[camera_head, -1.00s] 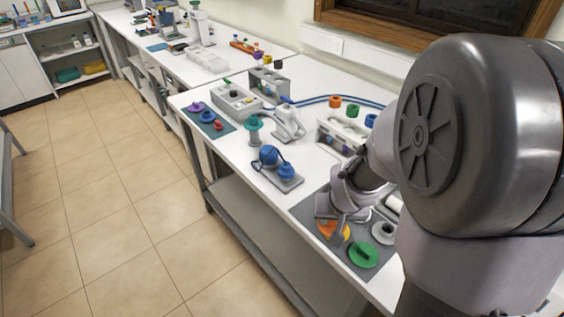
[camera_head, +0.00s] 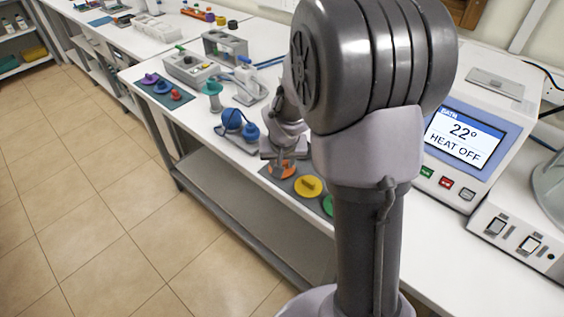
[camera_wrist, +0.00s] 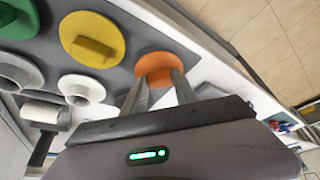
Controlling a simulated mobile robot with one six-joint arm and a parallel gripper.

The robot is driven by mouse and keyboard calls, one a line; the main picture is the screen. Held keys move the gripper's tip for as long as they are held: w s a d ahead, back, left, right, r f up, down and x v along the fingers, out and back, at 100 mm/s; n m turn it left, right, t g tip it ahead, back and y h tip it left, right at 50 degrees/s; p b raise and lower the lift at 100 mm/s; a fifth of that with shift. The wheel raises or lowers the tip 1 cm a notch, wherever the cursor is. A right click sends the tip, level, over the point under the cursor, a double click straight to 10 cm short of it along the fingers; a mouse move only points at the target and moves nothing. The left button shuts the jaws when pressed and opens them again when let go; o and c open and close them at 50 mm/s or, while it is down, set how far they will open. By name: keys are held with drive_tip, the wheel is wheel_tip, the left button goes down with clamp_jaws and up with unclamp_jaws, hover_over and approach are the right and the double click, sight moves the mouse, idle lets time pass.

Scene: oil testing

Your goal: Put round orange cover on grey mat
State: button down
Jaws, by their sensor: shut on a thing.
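The round orange cover (camera_head: 282,169) is between the fingers of my gripper (camera_head: 282,159), which is shut on it. In the wrist view the orange cover (camera_wrist: 156,65) shows at the fingertips of my gripper (camera_wrist: 158,77). It overlaps the corner end of the grey mat (camera_wrist: 118,78) in that view. I cannot tell whether it touches the mat or hangs just above it. The mat also shows in the head view (camera_head: 288,185), partly hidden by my arm.
A yellow cover (camera_wrist: 91,40) lies beside the orange one, with a green cover (camera_wrist: 18,32) farther left. Pale flanged pieces (camera_wrist: 82,89) stand nearby. A blue round-topped device (camera_head: 232,119) is left of my gripper. The table's front edge is close.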

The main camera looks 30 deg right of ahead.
drive_tip(key=c, duration=1)
unclamp_jaws()
drive_tip(key=shift+r+p, duration=0.3)
drive_tip(key=shift+p, duration=0.15)
drive_tip(key=p+v, duration=0.4)
drive_tip(key=v, duration=0.7)
drive_tip(key=s+a+r+y, duration=0.2)
drive_tip(key=s+a+r, duration=0.3)
drive_tip(key=s+a, duration=0.3)
drive_tip(key=s+a+r+t+y, duration=0.1)
drive_tip(key=s+a+r+y, duration=0.1)
drive_tip(key=s+a+r, duration=0.4)
drive_tip(key=s+a, duration=0.2)
drive_tip(key=s, duration=0.2)
drive_tip(key=shift+s+n+t, duration=0.3)
drive_tip(key=shift+s, duration=0.05)
